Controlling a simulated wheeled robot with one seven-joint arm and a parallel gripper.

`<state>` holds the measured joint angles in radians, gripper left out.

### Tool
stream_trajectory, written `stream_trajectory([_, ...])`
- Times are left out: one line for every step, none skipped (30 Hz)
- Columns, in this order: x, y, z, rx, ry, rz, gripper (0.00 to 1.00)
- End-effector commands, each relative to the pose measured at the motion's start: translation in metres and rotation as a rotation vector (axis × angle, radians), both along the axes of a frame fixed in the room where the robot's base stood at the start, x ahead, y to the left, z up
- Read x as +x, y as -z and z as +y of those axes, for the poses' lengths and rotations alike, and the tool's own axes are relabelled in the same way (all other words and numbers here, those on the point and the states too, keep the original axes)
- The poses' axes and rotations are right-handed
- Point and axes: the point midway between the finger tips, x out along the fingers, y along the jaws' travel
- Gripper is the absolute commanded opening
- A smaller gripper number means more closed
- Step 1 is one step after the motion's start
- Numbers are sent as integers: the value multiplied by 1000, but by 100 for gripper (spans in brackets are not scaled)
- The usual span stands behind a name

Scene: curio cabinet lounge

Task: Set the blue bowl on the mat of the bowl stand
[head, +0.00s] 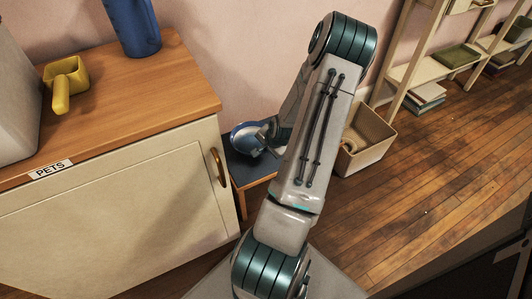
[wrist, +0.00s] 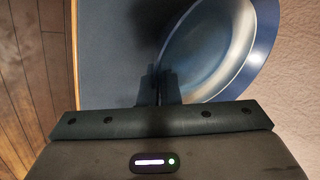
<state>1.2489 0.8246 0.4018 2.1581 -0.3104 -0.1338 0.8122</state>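The blue bowl (head: 243,141) is over the dark blue mat (head: 252,171) of the low wooden bowl stand (head: 240,188), beside the cabinet. In the wrist view the bowl (wrist: 262,35) fills the upper right, pale inside with a blue rim, and the bare mat (wrist: 112,55) shows to its left. My gripper (wrist: 160,88) has its fingers close together at the bowl's near left rim and looks shut on it. The gripper (head: 269,134) is partly hidden by my arm in the head view. I cannot tell whether the bowl's base touches the mat.
A cabinet (head: 120,225) labelled PETS stands left of the stand, with a yellow scoop (head: 66,85) and a blue container (head: 133,25) on top. A beige bin (head: 365,145) stands right of the stand. Shelves (head: 425,70) line the wall.

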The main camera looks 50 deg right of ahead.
Motion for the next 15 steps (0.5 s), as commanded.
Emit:
stream_trajectory([1,9,-1,-2,0,-2,0])
stream_trajectory([1,11,-1,-2,0,-2,0])
stream_trajectory([1,12,-1,-3,0,-2,0])
stream_trajectory([1,11,-1,-3,0,-2,0])
stream_trajectory([1,11,-1,-3,1,-3,0])
stream_trajectory([1,10,-1,-4,1,-3,0])
stream_trajectory([1,10,-1,-4,1,-3,0])
stream_trajectory([1,10,-1,-4,1,-3,0])
stream_trajectory([1,10,-1,-4,1,-3,0])
stream_trajectory([1,10,-1,-3,1,-3,0])
stream_trajectory([1,10,-1,-3,1,-3,0])
stream_trajectory([1,11,-1,-3,1,-3,0])
stream_trajectory([1,12,-1,-3,1,-3,0])
stream_trajectory([1,13,-1,-3,0,-3,0])
stream_trajectory([0,14,0,-1,0,0,11])
